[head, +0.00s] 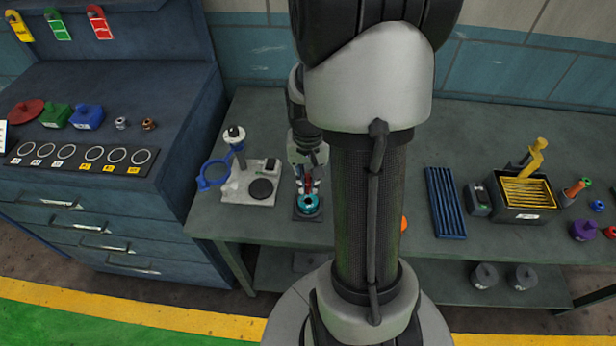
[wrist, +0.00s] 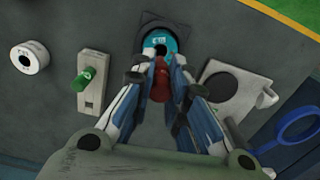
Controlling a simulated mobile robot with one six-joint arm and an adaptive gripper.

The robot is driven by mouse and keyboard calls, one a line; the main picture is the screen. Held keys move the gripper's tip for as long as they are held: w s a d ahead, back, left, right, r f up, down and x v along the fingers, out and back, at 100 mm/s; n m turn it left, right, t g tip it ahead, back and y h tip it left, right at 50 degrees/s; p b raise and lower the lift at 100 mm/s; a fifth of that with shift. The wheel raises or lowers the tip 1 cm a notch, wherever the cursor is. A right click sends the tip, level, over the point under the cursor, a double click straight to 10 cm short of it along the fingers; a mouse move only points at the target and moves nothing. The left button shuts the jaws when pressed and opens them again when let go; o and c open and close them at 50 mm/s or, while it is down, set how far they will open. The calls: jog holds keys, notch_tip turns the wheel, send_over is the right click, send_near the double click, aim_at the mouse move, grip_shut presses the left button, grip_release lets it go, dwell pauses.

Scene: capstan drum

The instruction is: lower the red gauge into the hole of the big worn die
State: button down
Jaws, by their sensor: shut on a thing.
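The red gauge (wrist: 160,82) is held between the two fingers of my gripper (wrist: 161,72), which is shut on it. The gauge also shows as a small red piece in the head view (head: 308,184). A teal round die (wrist: 169,37) with a dark hole sits on a dark square base (wrist: 148,24). In the head view the die (head: 316,204) is just below my gripper (head: 307,187). In the wrist view the gauge's far end is close to the hole's edge. I cannot tell whether it is inside the hole, and my fingers hide part of the die.
A pale stand (head: 235,190) with a dark round pad and a blue ring (head: 203,181) are left of the die. The wrist view shows a green-knobbed plate (wrist: 91,95) and a white ring (wrist: 30,57). A blue ribbed tray (head: 445,203) lies to the right on the bench.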

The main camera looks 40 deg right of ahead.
aim_at(308, 194)
jog(key=shift+f+b, duration=1.45)
jog(key=shift+f, duration=0.6)
jog(key=shift+f+b, duration=0.4)
jog(key=shift+f, duration=0.8)
dwell(3.3)
dwell(1.1)
jog(key=c, duration=1.5)
grip_release()
